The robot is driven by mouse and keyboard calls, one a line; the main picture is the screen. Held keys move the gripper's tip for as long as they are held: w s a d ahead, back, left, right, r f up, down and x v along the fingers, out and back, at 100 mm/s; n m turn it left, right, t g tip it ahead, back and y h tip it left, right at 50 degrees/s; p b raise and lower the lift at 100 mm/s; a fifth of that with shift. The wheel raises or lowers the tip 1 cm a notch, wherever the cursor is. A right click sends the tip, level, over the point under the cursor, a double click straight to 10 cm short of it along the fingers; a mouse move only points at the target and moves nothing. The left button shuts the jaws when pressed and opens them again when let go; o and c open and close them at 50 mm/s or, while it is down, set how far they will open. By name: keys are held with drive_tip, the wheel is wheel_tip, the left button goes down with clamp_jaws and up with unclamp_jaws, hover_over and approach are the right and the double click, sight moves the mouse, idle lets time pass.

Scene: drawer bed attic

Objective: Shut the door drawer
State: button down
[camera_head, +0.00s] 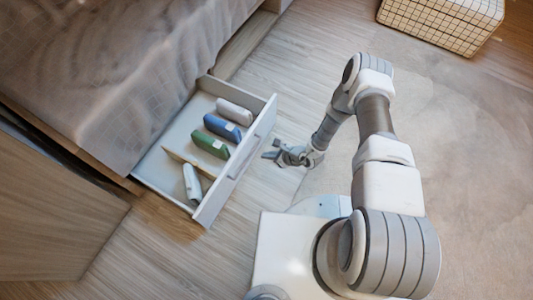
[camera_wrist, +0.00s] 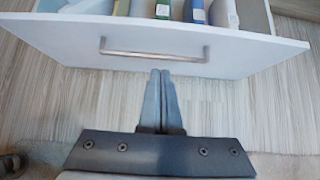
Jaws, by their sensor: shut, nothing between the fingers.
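The drawer (camera_head: 237,163) is pulled out from under the bed, its white front facing my arm. Inside it lie several rolled or folded items, among them a blue one (camera_head: 222,127), a green one (camera_head: 210,143) and white ones. In the wrist view the white drawer front (camera_wrist: 60,40) spans the top, with a grey bar handle (camera_wrist: 153,54) at its middle. My gripper (camera_head: 272,149) is outside the drawer, close in front of its front panel. In the wrist view my gripper (camera_wrist: 161,75) has its fingers together, empty, pointing at the area just below the handle. Contact cannot be told.
The bed (camera_head: 120,60) with a grey cover stands above the drawer. A wooden panel (camera_head: 50,210) is at the lower left. Bare wood floor lies around the drawer front.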

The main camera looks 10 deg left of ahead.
sight(242, 150)
drive_tip(key=b+x, duration=0.1)
drive_tip(key=x, duration=0.2)
drive_tip(key=r+b+x, duration=0.1)
drive_tip(key=x, duration=0.2)
drive_tip(key=a+b+x, duration=0.1)
drive_tip(key=x, duration=0.2)
drive_tip(key=shift+w+a+r+b, duration=0.1)
drive_tip(key=shift+w+a+b, duration=0.05)
drive_tip(key=shift+w+b, duration=0.2)
drive_tip(key=shift+w+a+r, duration=0.1)
drive_tip(key=shift+w+a, duration=0.05)
drive_tip(key=shift+a, duration=0.4)
drive_tip(key=shift+a, duration=0.1)
